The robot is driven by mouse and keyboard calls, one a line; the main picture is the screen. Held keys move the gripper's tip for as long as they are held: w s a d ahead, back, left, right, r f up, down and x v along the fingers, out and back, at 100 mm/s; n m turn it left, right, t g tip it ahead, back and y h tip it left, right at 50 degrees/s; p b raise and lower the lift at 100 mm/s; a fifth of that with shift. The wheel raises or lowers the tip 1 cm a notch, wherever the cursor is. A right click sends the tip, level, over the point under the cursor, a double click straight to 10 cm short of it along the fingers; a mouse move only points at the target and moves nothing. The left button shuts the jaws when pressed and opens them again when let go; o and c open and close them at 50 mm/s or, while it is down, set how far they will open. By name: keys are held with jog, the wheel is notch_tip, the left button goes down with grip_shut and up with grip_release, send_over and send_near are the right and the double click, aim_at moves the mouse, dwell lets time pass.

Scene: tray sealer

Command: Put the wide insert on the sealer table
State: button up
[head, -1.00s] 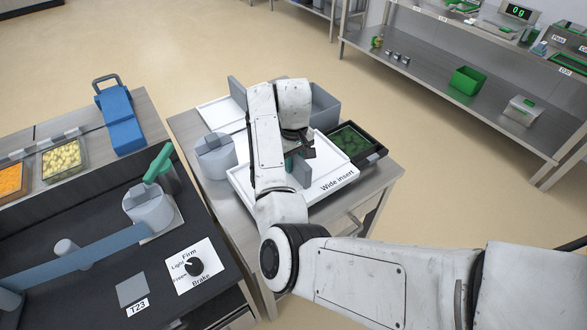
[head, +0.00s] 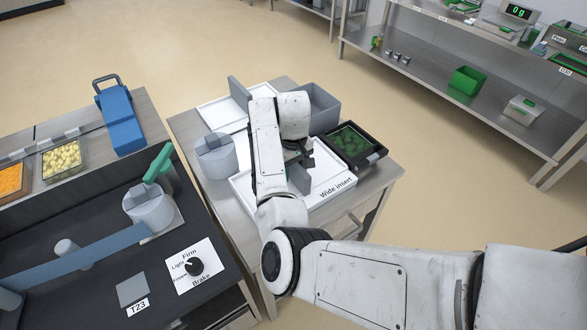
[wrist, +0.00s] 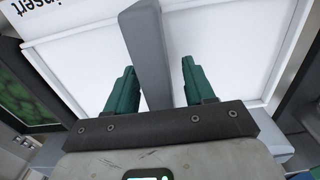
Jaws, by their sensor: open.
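A grey upright piece (head: 299,180) stands in a white tray (head: 318,195) labelled "Wide insert" on the steel table. My gripper (head: 298,160) is over the tray, pointing down, and my arm hides part of both. In the wrist view the green fingers (wrist: 158,68) are open, one on each side of the grey upright piece (wrist: 148,40). A gap shows between the piece and each finger. To the left is a dark-topped station (head: 90,240) with a green handle (head: 158,164) and a brake dial; I cannot tell if it is the sealer table.
A black tray with green contents (head: 352,142) sits right of the white tray. A grey cylinder (head: 215,158), a second white tray (head: 217,112) and a grey bin (head: 322,105) stand around it. Food containers (head: 62,158) and a blue device (head: 120,120) are at left.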

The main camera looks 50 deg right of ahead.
jog(key=shift+r, duration=0.1)
notch_tip(320, 180, up, 12)
jog(key=shift+r+p, duration=0.1)
jog(key=shift+p, duration=0.4)
